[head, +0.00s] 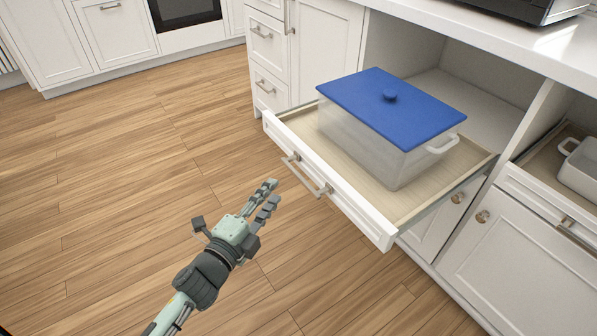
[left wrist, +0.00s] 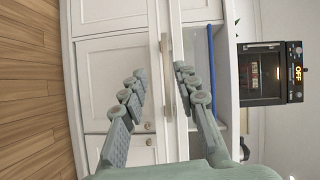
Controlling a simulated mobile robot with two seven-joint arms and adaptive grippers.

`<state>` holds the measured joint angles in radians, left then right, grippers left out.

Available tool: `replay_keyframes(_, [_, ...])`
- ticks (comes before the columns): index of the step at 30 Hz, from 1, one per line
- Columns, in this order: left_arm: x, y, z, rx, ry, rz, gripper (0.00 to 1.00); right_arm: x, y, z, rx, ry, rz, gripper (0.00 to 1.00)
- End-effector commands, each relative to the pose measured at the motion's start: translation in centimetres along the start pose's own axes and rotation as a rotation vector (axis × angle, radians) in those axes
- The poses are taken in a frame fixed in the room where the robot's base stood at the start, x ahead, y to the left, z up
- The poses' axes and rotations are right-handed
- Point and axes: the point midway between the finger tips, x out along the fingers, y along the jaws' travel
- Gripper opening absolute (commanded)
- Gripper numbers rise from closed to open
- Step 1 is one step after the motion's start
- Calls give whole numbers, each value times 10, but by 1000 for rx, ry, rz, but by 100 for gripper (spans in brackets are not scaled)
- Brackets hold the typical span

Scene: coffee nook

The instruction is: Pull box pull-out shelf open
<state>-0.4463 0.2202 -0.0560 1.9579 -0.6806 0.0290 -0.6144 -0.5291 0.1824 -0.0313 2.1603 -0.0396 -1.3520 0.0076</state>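The box pull-out shelf (head: 388,228) stands out from the white cabinet, with its pale wooden base showing. A clear box with a blue lid (head: 385,105) sits on it. The shelf's metal bar handle (head: 308,173) is on its white front. My left gripper (head: 271,191) is in front of the handle, with a small gap between in the head view. In the left wrist view, its fingers (left wrist: 160,72) are spread and empty, and the handle (left wrist: 166,65) appears between and beyond the fingertips. My right gripper is in neither view.
Another pull-out shelf with a white dish (head: 580,170) is at the right. Cabinet doors with round knobs (head: 482,216) are below. A white counter (head: 500,35) runs above, with a dark appliance on it. The wooden floor (head: 120,180) at the left is clear.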

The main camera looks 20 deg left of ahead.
Motion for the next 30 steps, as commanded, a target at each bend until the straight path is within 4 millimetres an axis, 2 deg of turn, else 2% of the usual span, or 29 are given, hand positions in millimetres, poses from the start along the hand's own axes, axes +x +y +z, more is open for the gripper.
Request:
replay_keyframes(3, [2,-1,-18,87,90,-39,30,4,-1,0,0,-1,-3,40])
replay_keyframes(6, [5,-2,-25,111,118,-53,30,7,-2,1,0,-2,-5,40])
replay_keyframes(19, [67,-5,-32,108,118,-54,30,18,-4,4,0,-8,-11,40])
replay_keyframes(24, [77,-5,-34,108,118,-53,30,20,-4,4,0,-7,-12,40])
replay_keyframes(30, [78,-4,-34,107,117,-52,30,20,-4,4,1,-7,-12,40])
